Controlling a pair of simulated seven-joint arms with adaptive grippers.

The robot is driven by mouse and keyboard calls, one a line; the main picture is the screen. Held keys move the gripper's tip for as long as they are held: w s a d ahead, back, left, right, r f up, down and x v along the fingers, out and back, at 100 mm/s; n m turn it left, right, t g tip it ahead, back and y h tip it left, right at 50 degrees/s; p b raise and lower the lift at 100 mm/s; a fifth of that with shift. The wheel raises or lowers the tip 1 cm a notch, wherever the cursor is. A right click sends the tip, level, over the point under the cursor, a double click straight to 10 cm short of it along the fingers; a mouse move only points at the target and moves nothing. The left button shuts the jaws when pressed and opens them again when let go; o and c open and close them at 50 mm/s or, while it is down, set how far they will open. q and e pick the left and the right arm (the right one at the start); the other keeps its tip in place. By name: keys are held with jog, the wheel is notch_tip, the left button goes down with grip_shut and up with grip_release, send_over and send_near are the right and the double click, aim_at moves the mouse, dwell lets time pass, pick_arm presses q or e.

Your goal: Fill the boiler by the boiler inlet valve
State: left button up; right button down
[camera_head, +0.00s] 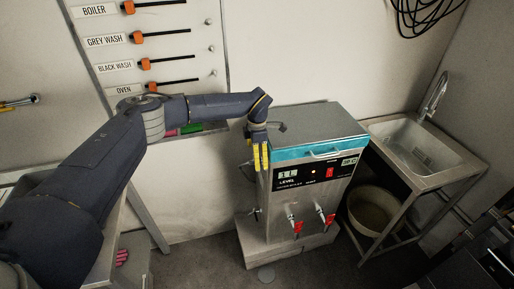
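The boiler (318,150) is a steel box with a blue band below its lid, a level display and two red-handled taps on its front. It stands on a low plinth against the wall. My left gripper (260,157), with two yellow fingertips, points down beside the boiler's upper left edge. The fingertips are close together, and I cannot tell whether they are shut or touch anything. A small grey fitting (278,127) shows just right of the gripper, by the lid. A small tap-like part (256,213) sits low on the boiler's left side. I cannot tell which part is the inlet valve. My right gripper is not in view.
A steel sink (416,144) with a tap stands right of the boiler, with a bucket (374,208) under it. A wall board (152,45) holds orange-and-black tools labelled BOILER, GREY WASH, BLACK WASH and OVEN.

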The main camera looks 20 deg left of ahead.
pick_arm(q)
jog(key=shift+f, duration=1.1)
grip_shut()
jog(key=c, duration=2.2)
grip_release()
grip_release()
